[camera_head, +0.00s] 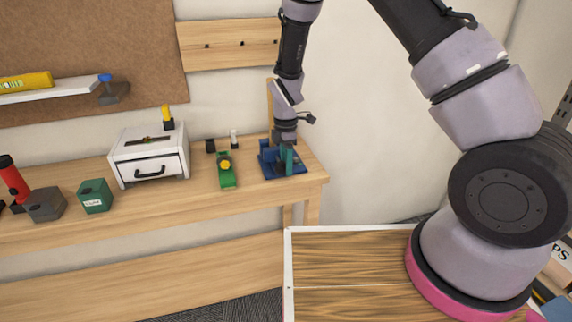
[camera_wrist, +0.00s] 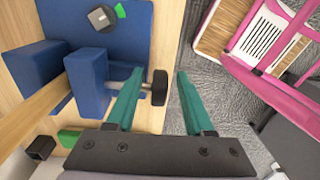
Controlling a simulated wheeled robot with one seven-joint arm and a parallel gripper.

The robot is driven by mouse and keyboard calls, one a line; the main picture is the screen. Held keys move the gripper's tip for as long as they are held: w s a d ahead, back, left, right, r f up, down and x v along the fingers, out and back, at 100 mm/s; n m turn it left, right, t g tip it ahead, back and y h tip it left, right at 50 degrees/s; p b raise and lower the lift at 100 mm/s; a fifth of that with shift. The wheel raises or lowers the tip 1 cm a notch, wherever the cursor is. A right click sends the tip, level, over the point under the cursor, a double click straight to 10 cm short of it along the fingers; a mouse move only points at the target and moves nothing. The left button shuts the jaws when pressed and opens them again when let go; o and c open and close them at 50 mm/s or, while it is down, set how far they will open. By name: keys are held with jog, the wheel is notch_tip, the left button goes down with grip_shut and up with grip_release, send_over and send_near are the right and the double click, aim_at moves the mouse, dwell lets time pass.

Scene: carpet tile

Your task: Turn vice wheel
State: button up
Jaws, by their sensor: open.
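The blue vice (camera_head: 268,162) is on the right end of the workbench. In the wrist view its two blue jaw blocks (camera_wrist: 86,80) rise from a blue base plate (camera_wrist: 85,15), with a wooden strip (camera_wrist: 38,112) between them. The small black vice wheel (camera_wrist: 159,88) is on a short grey shaft at the jaw's right side. My gripper (camera_wrist: 158,74) is open, its teal fingers on either side of the wheel. The left finger crosses in front of the shaft. I cannot tell whether either finger touches the wheel. In the head view my gripper (camera_head: 288,158) covers part of the vice.
On the bench (camera_head: 250,197), a green tool with a yellow knob (camera_head: 226,168) lies left of the vice. A white drawer box (camera_head: 150,158), a green box (camera_head: 95,196) and a dark grey box (camera_head: 46,205) stand farther left. The wall is close behind.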

jog(key=shift+f, duration=0.1)
grip_shut()
jog(key=shift+a+h, duration=0.1)
jog(key=shift+h, duration=0.2)
jog(key=shift+a+t+h, duration=0.25)
jog(key=shift+t+h, duration=0.15)
jog(key=shift+h, duration=0.8)
jog(key=h, duration=0.1)
jog(key=t+h, duration=0.1)
jog(key=h, duration=0.3)
jog(key=shift+s+a+r+t, duration=0.15)
jog(key=shift+a+r+t, duration=0.1)
jog(key=shift+a+t, duration=0.1)
jog(key=h, duration=0.3)
jog(key=t+h, duration=0.1)
jog(key=shift+s+a+h, duration=0.1)
jog(key=shift+a+h, duration=0.2)
jog(key=shift+s+a+f+t+h, duration=0.15)
jog(key=shift+t+h, duration=0.2)
jog(key=shift+h, duration=0.7)
jog(key=shift+w+a+f+t+h, duration=0.15)
jog(key=shift+t+h, duration=0.15)
jog(key=shift+h, duration=0.75)
jog(key=shift+s, duration=0.15)
